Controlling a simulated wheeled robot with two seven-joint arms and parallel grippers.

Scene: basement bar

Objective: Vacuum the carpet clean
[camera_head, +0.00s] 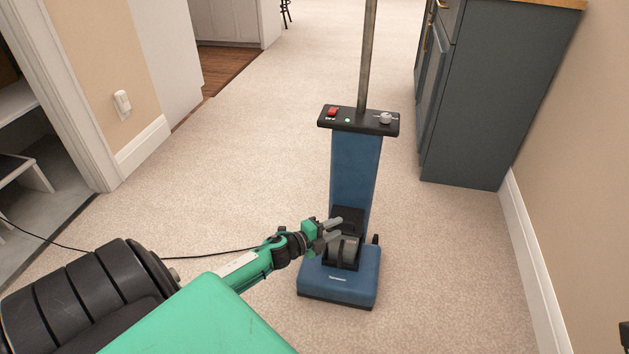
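A blue upright vacuum (355,180) stands on the beige carpet (240,155) in the middle of the head view. Its long metal pole (367,55) rises out of the top of the picture. A black panel (358,122) on its top carries a red switch, a small green light and a grey knob. My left gripper (338,229) is in front of the vacuum's lower body, close to the black part above the base. Its two grey fingers are apart, with nothing seen between them. Whether they touch the vacuum I cannot tell.
A dark cord (205,256) runs across the carpet at the left, passing behind my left arm. A dark grey cabinet (475,105) stands at the right, near a wall. A doorway with a white frame (75,110) is at the left. Open carpet stretches ahead.

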